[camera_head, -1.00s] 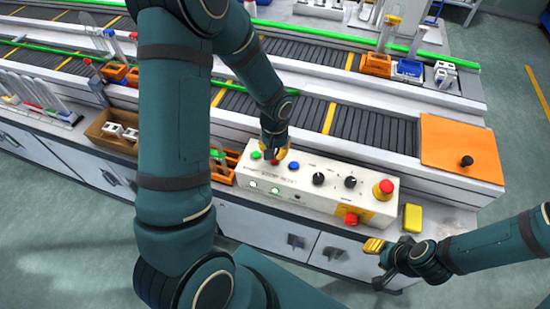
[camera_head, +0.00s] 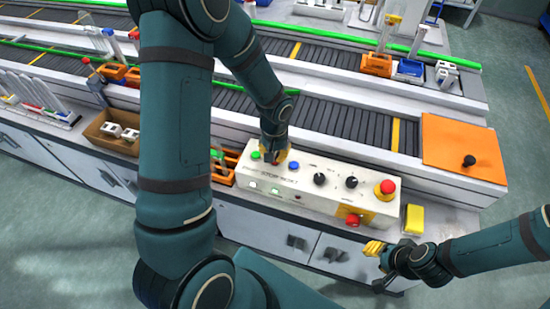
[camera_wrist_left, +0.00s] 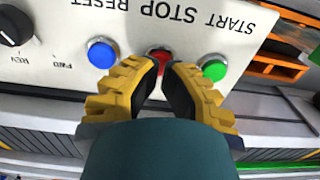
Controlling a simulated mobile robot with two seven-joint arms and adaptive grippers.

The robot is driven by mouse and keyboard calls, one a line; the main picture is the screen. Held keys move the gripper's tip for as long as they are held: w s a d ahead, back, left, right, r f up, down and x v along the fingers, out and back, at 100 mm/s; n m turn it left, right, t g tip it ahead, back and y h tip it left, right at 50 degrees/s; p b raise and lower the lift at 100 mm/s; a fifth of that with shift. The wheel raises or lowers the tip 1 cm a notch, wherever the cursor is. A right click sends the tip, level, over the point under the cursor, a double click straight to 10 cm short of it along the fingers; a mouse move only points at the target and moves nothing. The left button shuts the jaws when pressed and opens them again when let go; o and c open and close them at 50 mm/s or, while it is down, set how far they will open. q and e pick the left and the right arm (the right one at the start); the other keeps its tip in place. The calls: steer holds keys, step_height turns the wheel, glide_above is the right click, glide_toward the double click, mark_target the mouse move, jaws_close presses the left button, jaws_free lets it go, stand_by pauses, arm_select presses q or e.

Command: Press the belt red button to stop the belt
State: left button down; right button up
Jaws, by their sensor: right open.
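The white control panel (camera_head: 320,187) stands on the bench edge in front of the belt. Its red STOP button (camera_wrist_left: 160,55) lies between the green START button (camera_wrist_left: 214,67) and the blue RESET button (camera_wrist_left: 102,53). My left gripper (camera_head: 277,158) is at the red button from above, its tips close together over it in the left wrist view (camera_wrist_left: 163,68). A narrow gap shows red between them. Contact or pressing cannot be told. The fingers mostly hide the red button in the head view. My right gripper (camera_head: 374,264) is open and empty in front of the bench.
A red emergency knob (camera_head: 386,188) and black dials (camera_head: 320,179) sit on the panel's right part. A yellow block (camera_head: 414,219) lies right of it. A cardboard box (camera_head: 107,128) stands left. The conveyor belt (camera_head: 340,117) runs behind the panel.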

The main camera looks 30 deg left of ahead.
arm_select(q)
steer(key=shift+f+b, duration=0.65)
steer(key=shift+f, duration=0.1)
stand_by(0.3)
steer(key=shift+r+p, duration=2.9)
steer(key=shift+r, duration=1.2)
steer(key=shift+f, duration=0.1)
